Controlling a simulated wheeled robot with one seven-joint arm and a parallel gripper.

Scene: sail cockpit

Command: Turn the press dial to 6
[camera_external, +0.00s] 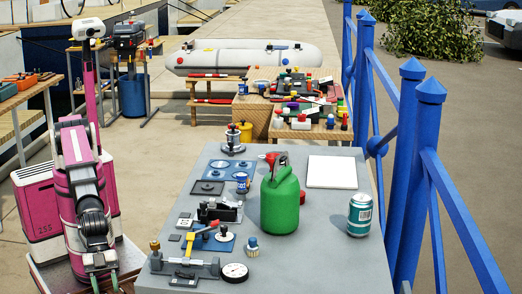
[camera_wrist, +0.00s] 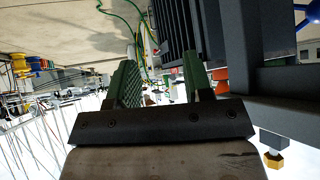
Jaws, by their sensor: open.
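A round white-faced dial (camera_external: 234,272) with a dark rim lies at the front edge of the grey table, at the right end of a grey tool with brass-coloured parts (camera_external: 184,267). It looks like the press dial, but I cannot be sure. Its numbers and setting are too small to read. My gripper (camera_external: 102,284) is low at the left, off the table's front left corner, well apart from the dial. In the wrist view my gripper (camera_wrist: 158,88) has its two green fingers spread with nothing between them. I cannot make out the dial in that view.
A green jug (camera_external: 281,203), a teal can (camera_external: 360,214), a white board (camera_external: 331,171) and a small brush (camera_external: 252,247) stand or lie on the table (camera_external: 318,262). A blue railing (camera_external: 408,170) runs along the right. The table's front right is clear.

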